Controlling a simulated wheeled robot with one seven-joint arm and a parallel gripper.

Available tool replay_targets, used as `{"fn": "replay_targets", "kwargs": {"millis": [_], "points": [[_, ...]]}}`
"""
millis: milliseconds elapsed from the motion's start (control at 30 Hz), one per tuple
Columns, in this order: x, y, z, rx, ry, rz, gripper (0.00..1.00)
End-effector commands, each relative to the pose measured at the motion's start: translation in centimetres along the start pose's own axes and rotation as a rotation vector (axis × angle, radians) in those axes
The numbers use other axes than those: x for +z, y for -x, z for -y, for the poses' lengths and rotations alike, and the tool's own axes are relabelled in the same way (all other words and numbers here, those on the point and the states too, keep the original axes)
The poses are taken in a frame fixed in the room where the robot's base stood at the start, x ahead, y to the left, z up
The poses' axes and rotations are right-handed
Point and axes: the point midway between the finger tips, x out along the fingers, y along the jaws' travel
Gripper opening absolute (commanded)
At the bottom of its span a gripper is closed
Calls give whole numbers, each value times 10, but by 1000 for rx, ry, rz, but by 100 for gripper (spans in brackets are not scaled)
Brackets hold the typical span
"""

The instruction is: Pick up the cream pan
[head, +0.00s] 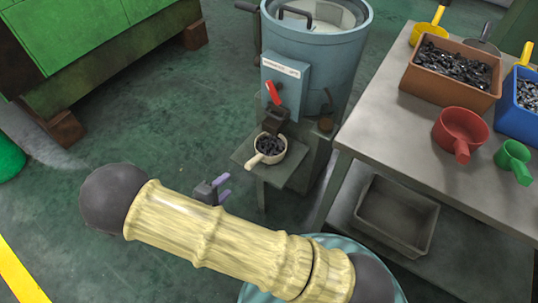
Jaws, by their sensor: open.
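The cream pan (257,158) stands on a small grey stand (285,180) under the spout of the blue-grey machine. It holds dark small parts, and its handle points down and left in the picture. My gripper (220,188) shows just beyond my yellow-sleeved arm, with purple fingertips apart and nothing between them. It appears to the lower left of the pan, apart from it. My arm hides the rest of the gripper's body.
The blue-grey machine (335,45) with a red lever (273,92) rises behind the pan. A grey table (395,140) at right bears a brown bin (450,98), a blue bin (512,122), a red pan (461,128) and a green pan (514,157). Open floor lies left.

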Motion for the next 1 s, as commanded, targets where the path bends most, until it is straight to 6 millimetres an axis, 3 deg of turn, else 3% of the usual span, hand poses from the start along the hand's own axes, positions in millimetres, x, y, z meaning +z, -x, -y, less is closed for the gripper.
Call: {"fn": "replay_targets", "kwargs": {"millis": [267, 800, 1000], "points": [[0, -6, 0, -1, -1, 0, 47], [0, -98, 2, -2, -2, 1, 47], [0, -121, 1, -4, -3, -1, 47]]}}
